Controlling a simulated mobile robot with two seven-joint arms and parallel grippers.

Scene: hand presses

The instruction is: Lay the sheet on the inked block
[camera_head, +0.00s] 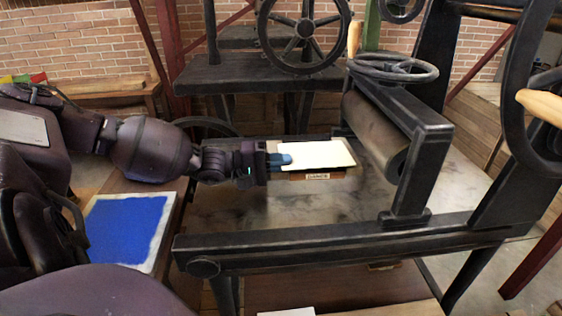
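The white sheet (322,154) lies flat and level over the block (318,176) on the press bed. The block shows only as a brown front edge with a small pale label and a strip at the right; its top is mostly hidden. I cannot tell whether the sheet rests fully on it or sits slightly above. My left gripper (281,160) comes in from the left, and its blue fingertips are shut on the sheet's left edge. My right gripper is not in view.
The press bed (240,212) is bare around the block. The roller (376,135) and its black frame stand close to the right. A black rail (330,244) runs along the front. A blue ink slab (127,230) lies at the lower left. Another press (250,72) stands behind.

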